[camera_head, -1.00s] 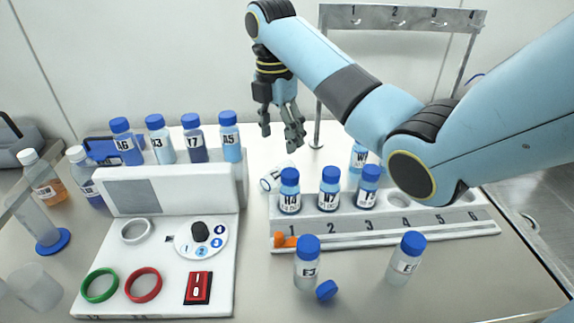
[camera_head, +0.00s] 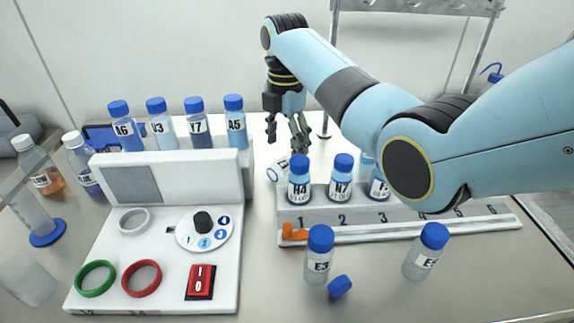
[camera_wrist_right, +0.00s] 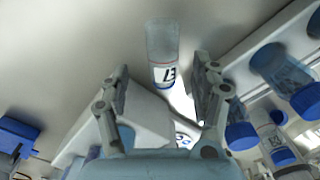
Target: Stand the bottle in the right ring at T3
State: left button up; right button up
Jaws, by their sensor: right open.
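In the right wrist view the bottle (camera_wrist_right: 163,42) lies ahead, between the finger lines, with a label that seems to read E7. My right gripper (camera_head: 286,143) is open, just above and behind the bottle, fingers pointing down; its fingers (camera_wrist_right: 160,72) are apart and empty in the wrist view. A green ring (camera_head: 95,265) and a red ring (camera_head: 124,283) lie on the front of the white station (camera_head: 102,232). Its front-edge marks are unreadable. My left gripper is not seen.
The rack (camera_head: 345,236) holds several blue-capped bottles in front of the lying one. Bottles E3 (camera_head: 318,265) and another (camera_head: 424,260) stand before it, beside a loose blue cap (camera_head: 340,286). More bottles (camera_head: 195,131) stand behind the station. A hook frame (camera_head: 335,60) stands at the back.

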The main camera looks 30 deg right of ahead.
aim_at(287, 157)
notch_tip(287, 157, down, 6)
jog(key=shift+s+d+r, duration=0.1)
jog(key=shift+s+r, duration=0.05)
jog(key=shift+r, duration=0.1)
jog(key=c, duration=1.1)
